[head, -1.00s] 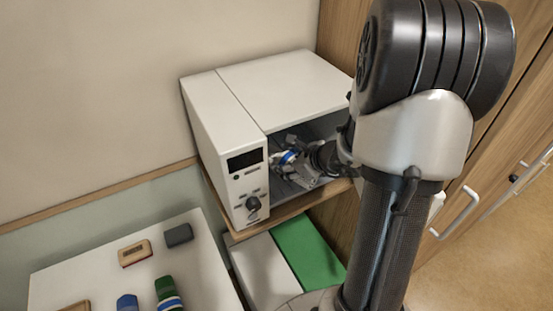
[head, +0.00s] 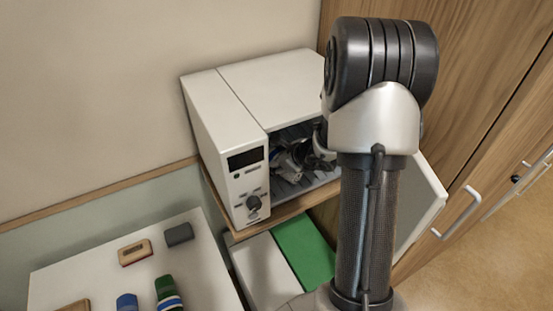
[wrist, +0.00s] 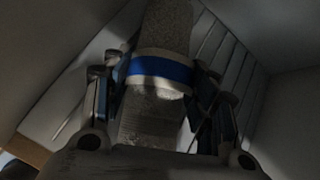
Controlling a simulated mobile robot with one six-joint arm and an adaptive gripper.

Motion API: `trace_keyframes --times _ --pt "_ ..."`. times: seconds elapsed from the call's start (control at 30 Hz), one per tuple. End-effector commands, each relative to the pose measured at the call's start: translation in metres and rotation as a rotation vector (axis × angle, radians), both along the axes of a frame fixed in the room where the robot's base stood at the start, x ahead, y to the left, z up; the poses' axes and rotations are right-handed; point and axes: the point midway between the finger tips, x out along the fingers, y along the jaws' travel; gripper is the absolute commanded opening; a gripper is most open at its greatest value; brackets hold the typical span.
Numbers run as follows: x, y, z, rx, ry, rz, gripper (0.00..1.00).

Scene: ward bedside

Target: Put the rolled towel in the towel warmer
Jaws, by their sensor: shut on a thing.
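The towel warmer (head: 232,150) is a white box with a dark display and a knob on its front, and its door (head: 425,205) stands open to the right. My gripper (head: 290,163) is inside its cavity. In the wrist view my gripper (wrist: 160,95) is shut on the rolled towel (wrist: 158,115), a grey roll with a blue and white band, with one finger on each side. The towel lies over the ribbed floor of the cavity (wrist: 215,50). I cannot tell whether it touches the floor. In the head view the towel is mostly hidden by my gripper.
A white table (head: 90,265) at lower left holds a green roll (head: 166,290), a blue item (head: 127,302), a tan-and-red block (head: 134,253) and a dark block (head: 179,235). A green panel (head: 303,250) lies below the warmer. Wooden cabinets (head: 470,90) stand at right.

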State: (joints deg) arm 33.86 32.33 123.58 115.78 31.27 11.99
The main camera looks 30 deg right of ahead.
Motion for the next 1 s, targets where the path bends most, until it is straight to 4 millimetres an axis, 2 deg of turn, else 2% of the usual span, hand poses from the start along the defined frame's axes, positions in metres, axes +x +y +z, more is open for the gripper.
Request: trace_keyframes --times 0.33,0.73,1.0 --pt "0.0 0.0 -0.001 0.0 0.0 0.0 0.73" --pt "0.0 0.0 0.004 0.001 0.0 -0.001 0.73" --pt "-0.033 -0.005 0.036 -0.002 -0.002 -0.003 0.73"
